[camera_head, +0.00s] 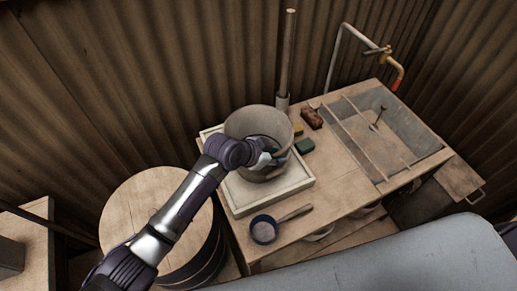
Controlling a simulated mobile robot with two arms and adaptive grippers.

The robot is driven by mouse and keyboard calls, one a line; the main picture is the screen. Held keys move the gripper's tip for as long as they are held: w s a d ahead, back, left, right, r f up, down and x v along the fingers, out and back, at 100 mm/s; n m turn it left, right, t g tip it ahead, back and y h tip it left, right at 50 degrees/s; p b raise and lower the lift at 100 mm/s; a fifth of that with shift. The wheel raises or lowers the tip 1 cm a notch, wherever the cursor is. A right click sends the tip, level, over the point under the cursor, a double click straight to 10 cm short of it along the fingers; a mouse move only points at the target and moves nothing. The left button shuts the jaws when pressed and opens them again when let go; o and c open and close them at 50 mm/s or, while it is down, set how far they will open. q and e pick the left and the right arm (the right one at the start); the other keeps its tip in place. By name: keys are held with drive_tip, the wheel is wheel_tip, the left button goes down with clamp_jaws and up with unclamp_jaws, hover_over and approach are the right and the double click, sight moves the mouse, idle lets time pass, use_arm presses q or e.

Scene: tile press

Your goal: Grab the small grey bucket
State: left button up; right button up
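A small grey bucket (256,118) stands in a pale shallow tray (243,203) on the wooden counter. My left arm comes in from the lower left, and my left gripper (277,160) is at the bucket's near side, overlapping its mouth and front wall. The fingers are small and dark against the bucket. I cannot tell whether they are open or shut, or whether they touch the bucket. My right gripper is not in view.
A dark pan (264,229) lies at the counter's front edge. Green (305,146) and yellow (297,129) blocks and a brown brush-like item (312,118) lie right of the bucket. A sink (398,125) is at right, a round wooden barrel (140,205) at left.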

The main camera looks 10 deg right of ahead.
use_arm(q)
drive_tip(key=shift+c, duration=0.2)
clamp_jaws()
drive_tip(key=shift+w+r, duration=0.1)
idle(0.4)
drive_tip(key=shift+r, duration=0.1)
